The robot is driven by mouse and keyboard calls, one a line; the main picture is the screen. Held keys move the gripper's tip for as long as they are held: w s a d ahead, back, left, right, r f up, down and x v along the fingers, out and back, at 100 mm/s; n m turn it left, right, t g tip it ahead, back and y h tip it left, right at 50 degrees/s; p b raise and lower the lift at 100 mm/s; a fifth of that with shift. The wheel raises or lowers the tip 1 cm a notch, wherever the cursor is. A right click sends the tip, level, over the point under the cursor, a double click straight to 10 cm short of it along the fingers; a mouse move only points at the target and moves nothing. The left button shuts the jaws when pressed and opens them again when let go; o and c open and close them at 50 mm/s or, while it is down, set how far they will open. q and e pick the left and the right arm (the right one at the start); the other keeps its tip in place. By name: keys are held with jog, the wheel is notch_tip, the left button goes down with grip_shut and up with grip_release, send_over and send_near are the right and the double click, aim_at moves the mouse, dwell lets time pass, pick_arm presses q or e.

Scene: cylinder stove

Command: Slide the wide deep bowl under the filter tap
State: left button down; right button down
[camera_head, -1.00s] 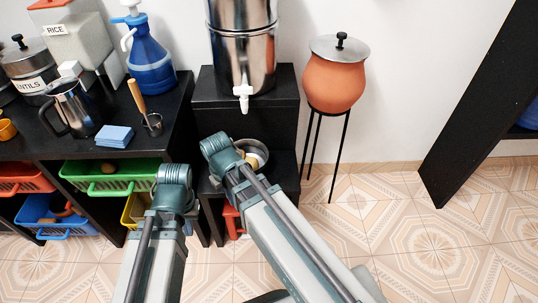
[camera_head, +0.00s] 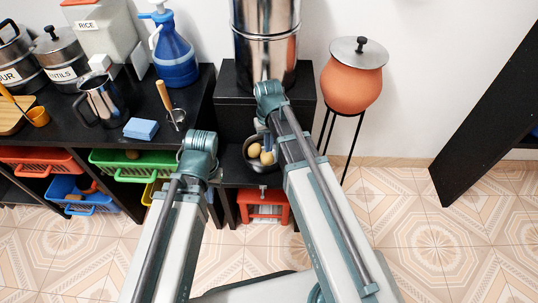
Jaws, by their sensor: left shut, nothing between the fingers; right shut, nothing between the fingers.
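The wide deep bowl (camera_head: 262,169) is a dark metal bowl holding round yellowish items. It stands on the low black shelf in front of the taller black stand. The steel filter (camera_head: 264,50) stands on that stand; its tap is hidden behind my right arm. My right gripper (camera_head: 268,143) is shut and points down at the bowl, overlapping its far side; I cannot tell whether it touches. My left gripper (camera_head: 213,174) is mostly hidden below its wrist, left of the bowl, shut and holding nothing that I can see.
A clay pot (camera_head: 350,86) on a thin stand is right of the filter. A black counter (camera_head: 140,144) with a steel jug (camera_head: 102,101), blue bottle (camera_head: 176,62) and blue cloth (camera_head: 141,129) is on the left. A red stool (camera_head: 265,198) is under the shelf.

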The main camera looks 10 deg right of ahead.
aim_at(270, 166)
notch_tip(270, 166, down, 10)
jog(key=b, duration=0.9)
jog(key=shift+b, duration=0.4)
jog(key=shift+s, duration=0.15)
jog(key=shift+s, duration=0.85)
jog(key=shift+w, duration=0.1)
jog(key=shift+r, duration=0.2)
